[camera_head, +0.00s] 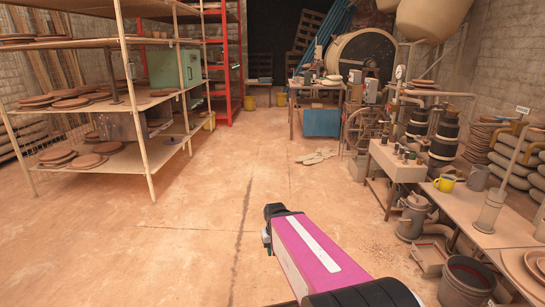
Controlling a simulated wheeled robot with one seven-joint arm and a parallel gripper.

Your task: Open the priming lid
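I cannot pick out the priming lid with certainty. A grey metal pot (412,217) with a lid-like top stands on the floor at the right, beside the tables. A machine with a spoked wheel (361,130) stands farther back, right of centre; no lid can be made out on it. My pink arm reaches in from the bottom, and its dark end (274,214) is over open floor, left of the pot and well apart from it. The gripper's fingers cannot be made out there, and nothing held is visible.
A shelf rack (140,142) with clay plates stands at the left. A sink (396,162) and a worktable (480,207) with a yellow mug (445,183) line the right. A dark bucket (466,282) stands at bottom right. The middle floor is mostly clear.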

